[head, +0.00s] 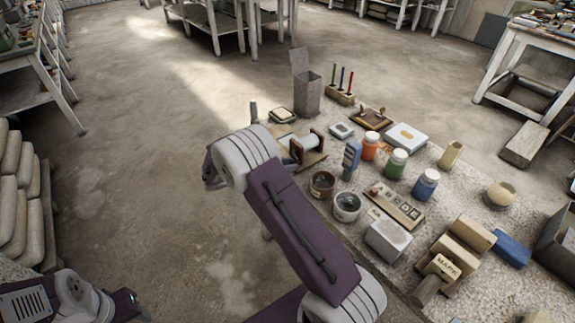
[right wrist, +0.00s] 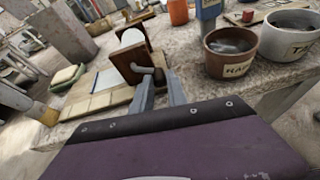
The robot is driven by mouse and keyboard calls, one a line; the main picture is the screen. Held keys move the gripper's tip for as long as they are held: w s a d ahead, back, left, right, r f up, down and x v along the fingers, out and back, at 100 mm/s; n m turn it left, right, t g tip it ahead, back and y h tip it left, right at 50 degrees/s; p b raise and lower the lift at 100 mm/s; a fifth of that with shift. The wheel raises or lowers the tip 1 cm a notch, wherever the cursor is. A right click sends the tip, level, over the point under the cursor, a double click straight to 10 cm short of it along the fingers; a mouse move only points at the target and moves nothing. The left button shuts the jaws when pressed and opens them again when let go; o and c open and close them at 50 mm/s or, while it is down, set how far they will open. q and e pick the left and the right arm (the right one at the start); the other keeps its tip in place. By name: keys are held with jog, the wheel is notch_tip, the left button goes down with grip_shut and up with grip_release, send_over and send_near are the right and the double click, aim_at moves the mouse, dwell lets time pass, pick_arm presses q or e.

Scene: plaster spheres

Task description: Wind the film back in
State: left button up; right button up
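The winder (head: 304,148) is a pale roll (right wrist: 131,38) between dark wooden uprights on a board. It stands at the left edge of the stone slab. A pale flat strip (right wrist: 110,79), perhaps the film, lies in front of the roll in the right wrist view. A bent metal crank with a dark knob (right wrist: 160,77) sticks out from the near upright. My right gripper (right wrist: 159,82) has its two grey fingers on either side of the knob and looks shut on it. My right arm hides this gripper in the head view.
Brown (head: 322,184) and white (head: 347,206) pots stand just right of the winder. A blue upright block (head: 351,160) and paint jars (head: 397,163) stand beyond. A tall grey box (head: 308,93) is behind. The floor left of the slab is clear.

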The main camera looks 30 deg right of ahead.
jog(key=shift+w+f+m+t+b, duration=0.15)
jog(key=shift+f+m+t+b, duration=0.4)
jog(key=shift+b, duration=0.45)
grip_shut()
jog(key=shift+m+b, duration=0.25)
jog(key=shift+b, duration=0.1)
jog(key=shift+r, duration=0.2)
jog(key=o, duration=0.9)
grip_release()
jog(key=shift+c, duration=0.2)
jog(key=p+v, duration=0.1)
jog(key=v, duration=0.8)
